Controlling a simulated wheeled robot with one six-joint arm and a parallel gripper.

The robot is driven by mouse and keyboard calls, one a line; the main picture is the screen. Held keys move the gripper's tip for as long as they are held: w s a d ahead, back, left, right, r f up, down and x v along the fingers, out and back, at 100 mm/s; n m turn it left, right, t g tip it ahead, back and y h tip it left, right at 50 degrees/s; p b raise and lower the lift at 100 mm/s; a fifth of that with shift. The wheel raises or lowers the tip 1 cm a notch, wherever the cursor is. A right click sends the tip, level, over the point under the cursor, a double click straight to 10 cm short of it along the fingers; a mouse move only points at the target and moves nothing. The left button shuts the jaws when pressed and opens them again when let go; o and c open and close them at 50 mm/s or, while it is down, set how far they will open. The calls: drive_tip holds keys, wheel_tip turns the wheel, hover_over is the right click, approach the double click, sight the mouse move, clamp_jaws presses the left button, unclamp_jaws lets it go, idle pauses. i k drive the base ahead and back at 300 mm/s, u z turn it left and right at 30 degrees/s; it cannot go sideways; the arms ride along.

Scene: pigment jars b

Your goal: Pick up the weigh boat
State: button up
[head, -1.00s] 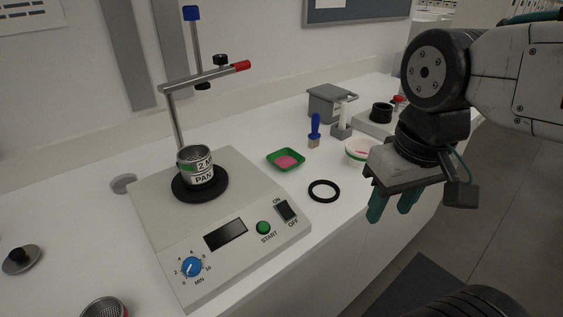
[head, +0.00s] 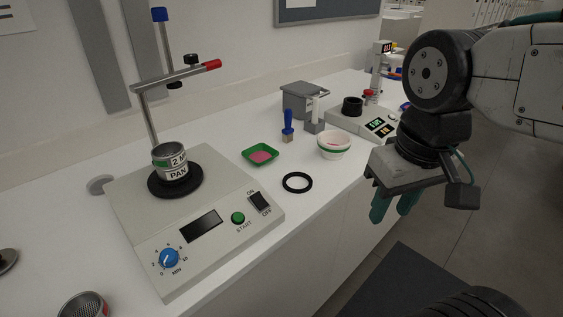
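The weigh boat (head: 273,152) is a small green square dish with pink powder in it. It sits on the white bench in the head view, right of the shaker machine and behind a black ring. My gripper (head: 393,208) hangs at the right of the view, off the front edge of the bench. Its two green fingers point down with a gap between them, and nothing shows between them. It is well to the right of the weigh boat and apart from it.
The black ring (head: 297,182) lies in front of the boat. A blue-handled brush (head: 288,124), white bowl (head: 334,147), grey box (head: 301,101) and a scale (head: 378,124) stand to the right.

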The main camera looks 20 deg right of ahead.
sight(260, 154)
drive_tip(key=z, duration=0.45)
drive_tip(key=k, duration=1.1)
drive_tip(key=z, duration=0.75)
drive_tip(key=i, duration=1.7)
drive_tip(key=u, duration=1.3)
drive_tip(key=i, duration=0.7)
drive_tip(key=u, duration=0.75)
